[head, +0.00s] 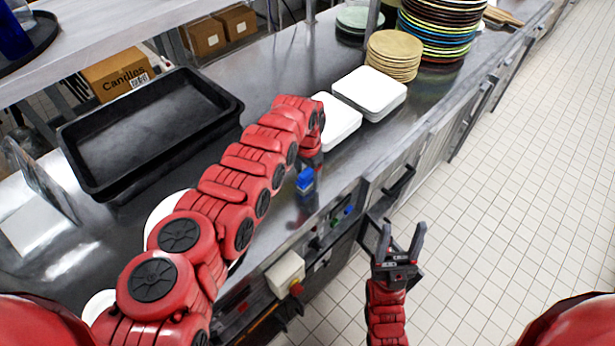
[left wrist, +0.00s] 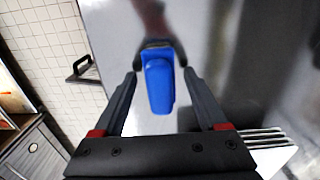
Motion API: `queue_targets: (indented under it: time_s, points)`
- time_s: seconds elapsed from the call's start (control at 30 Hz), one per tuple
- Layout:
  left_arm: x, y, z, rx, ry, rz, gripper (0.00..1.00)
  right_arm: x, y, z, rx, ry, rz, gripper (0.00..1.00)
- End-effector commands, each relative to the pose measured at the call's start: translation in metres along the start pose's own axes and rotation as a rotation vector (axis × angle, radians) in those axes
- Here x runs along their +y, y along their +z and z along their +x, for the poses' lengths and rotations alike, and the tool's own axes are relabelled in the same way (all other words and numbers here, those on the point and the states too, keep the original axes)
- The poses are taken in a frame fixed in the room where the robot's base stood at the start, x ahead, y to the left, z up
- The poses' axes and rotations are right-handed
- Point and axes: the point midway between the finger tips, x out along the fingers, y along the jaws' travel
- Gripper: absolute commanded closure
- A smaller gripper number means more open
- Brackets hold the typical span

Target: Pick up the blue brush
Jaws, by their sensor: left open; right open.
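The blue brush (head: 305,180) rests on the steel counter close to its front edge. In the left wrist view the blue brush (left wrist: 158,85) appears between the two fingers of my left gripper (left wrist: 160,74), with a gap to each finger. My left gripper is open. In the head view my left gripper (head: 311,164) points down just above and behind the brush, and its fingers are mostly hidden by the wrist. My right gripper (head: 402,240) is open and empty, out over the tiled floor in front of the counter.
White square plates (head: 369,92) are stacked beyond the left wrist, with round tan plates (head: 394,55) and colored plates behind. A black tray (head: 148,130) lies at left. A control box with a red button (head: 296,289) is on the counter front. The floor at right is clear.

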Motion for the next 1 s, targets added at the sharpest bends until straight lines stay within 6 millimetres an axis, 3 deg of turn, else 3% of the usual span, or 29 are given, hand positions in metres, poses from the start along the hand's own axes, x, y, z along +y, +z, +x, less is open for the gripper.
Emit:
queue_targets:
  time_s: [0.3, 0.7, 1.0]
  points:
    - [0.0001, 0.0001, 0.0041, 0.0, -0.001, 0.001, 0.25, 0.0, 0.0001, -0.0003, 0.0, 0.0, 0.0, 0.43]
    - [0.0, 0.0, 0.0039, 0.001, -0.001, 0.0, 0.97, 0.0, 0.0, -0.0003, 0.0, 0.0, 0.0, 0.43]
    - [-0.0002, -0.0001, 0.0036, 0.001, -0.001, 0.0, 1.0, 0.0, 0.0001, -0.0003, 0.0, 0.0, 0.0, 0.43]
